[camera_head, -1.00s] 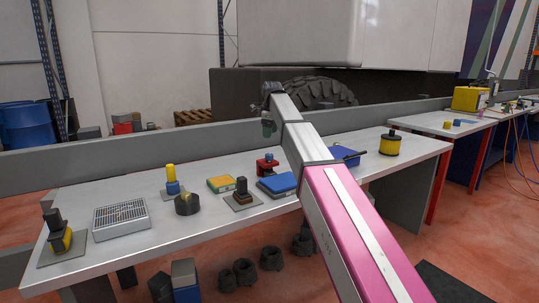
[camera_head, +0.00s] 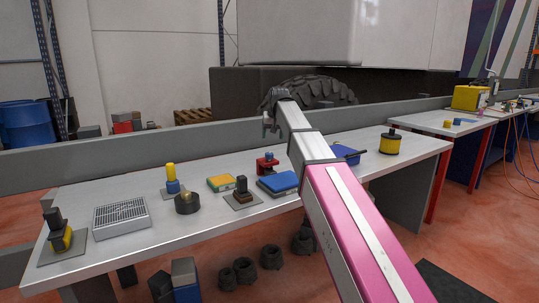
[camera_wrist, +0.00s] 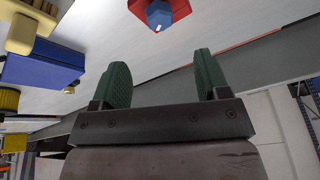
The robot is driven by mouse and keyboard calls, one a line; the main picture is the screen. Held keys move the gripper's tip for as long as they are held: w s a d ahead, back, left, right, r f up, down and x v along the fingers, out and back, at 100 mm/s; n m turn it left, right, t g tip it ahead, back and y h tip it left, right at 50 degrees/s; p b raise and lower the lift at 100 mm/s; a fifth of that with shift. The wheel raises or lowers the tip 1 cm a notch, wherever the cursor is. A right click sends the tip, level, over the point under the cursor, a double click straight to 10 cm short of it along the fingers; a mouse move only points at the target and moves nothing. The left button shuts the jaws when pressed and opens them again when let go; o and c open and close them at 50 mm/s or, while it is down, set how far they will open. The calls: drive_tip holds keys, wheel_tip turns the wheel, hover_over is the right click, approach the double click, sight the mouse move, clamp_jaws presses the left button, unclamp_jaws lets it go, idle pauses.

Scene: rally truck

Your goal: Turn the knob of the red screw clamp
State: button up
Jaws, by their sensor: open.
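A blue block (camera_head: 277,183), a yellow-green box (camera_head: 220,184), a dark post on a plate (camera_head: 243,194) and a dark ring (camera_head: 187,204) stand near the clamp. A blue box (camera_head: 346,154) and a yellow spool (camera_head: 390,144) are to the right. A grey rail (camera_head: 120,161) runs behind the bench.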

sight(269, 153)
drive_tip(key=w+f+n, duration=0.1)
drive_tip(key=f, duration=0.2)
drive_tip(key=w+a+f+n, duration=0.1)
drive_tip(key=f, duration=0.2)
drive_tip(key=w+f, duration=0.1)
drive_tip(key=f, duration=0.3)
drive_tip(key=shift+w+a+n, duration=0.25)
drive_tip(key=shift+n, duration=0.15)
drive_tip(key=c, duration=0.9)
